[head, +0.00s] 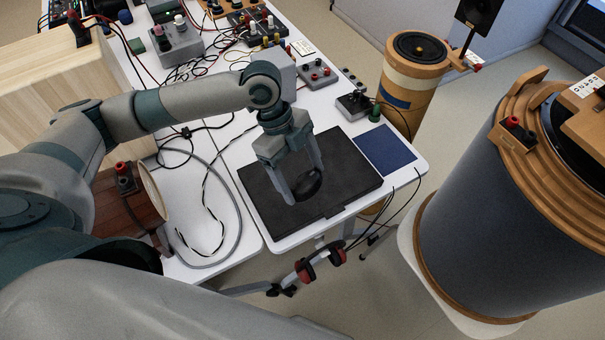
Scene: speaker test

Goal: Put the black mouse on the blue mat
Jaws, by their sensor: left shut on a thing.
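The black mouse (308,186) is between the fingers of my left gripper (306,190), which is shut on it. The gripper points down over a black pad (345,170) on the white table. I cannot tell whether the mouse touches the pad or hangs just above it. The blue mat (385,150) lies bare on the table, just right of the black pad and near the table's right corner. My right gripper is not in view.
Several boxes with knobs and tangled cables (205,65) crowd the table's back. A green-capped item (375,113) and a small dark box (353,104) stand behind the mat. A wooden cylinder speaker (412,80) stands beyond the table; a large grey one (510,210) stands at right.

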